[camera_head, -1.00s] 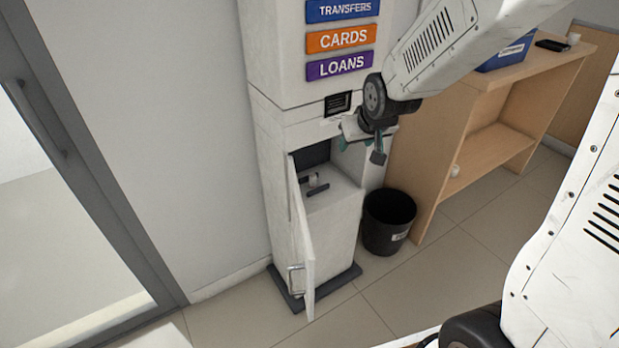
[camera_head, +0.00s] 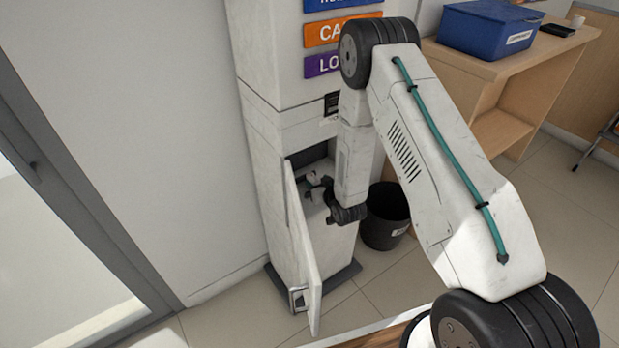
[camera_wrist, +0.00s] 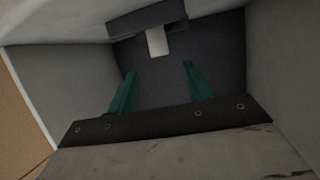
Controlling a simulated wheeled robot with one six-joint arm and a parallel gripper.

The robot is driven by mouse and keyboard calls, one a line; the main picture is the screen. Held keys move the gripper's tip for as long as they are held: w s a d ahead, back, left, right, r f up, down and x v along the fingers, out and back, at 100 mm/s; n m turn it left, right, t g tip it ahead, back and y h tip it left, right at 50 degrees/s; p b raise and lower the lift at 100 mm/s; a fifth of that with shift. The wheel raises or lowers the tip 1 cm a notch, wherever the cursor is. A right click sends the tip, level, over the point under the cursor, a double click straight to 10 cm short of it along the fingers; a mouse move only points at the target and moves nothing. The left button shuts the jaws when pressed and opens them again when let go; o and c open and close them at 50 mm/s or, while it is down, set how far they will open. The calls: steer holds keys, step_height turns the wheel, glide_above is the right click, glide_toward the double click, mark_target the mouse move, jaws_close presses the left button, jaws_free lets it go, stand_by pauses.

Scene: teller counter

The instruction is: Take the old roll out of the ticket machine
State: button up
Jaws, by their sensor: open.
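The ticket machine (camera_head: 272,112) is a tall white cabinet with coloured signs. Its lower door (camera_head: 308,262) stands open. My gripper (camera_head: 318,187) is at the open compartment, largely hidden by my arm in the head view. In the wrist view my gripper (camera_wrist: 160,71) shows two teal fingers spread apart with nothing between them. Just beyond the fingertips, a small pale piece (camera_wrist: 157,42), apparently the old roll, sits against a dark bar of the holder (camera_wrist: 146,18). The gap between fingertips and pale piece looks small; I see no contact.
A black waste bin (camera_head: 386,222) stands right of the machine. Behind it is a wooden counter (camera_head: 490,68) with a blue box (camera_head: 487,30). Compartment walls close in on both sides of my gripper. The open door is close to my arm's left.

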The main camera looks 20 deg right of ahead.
mark_target(311, 176)
steer(key=x, duration=0.7)
steer(key=shift+w+f, duration=0.3)
steer(key=shift+w, duration=0.05)
steer(key=c, duration=1)
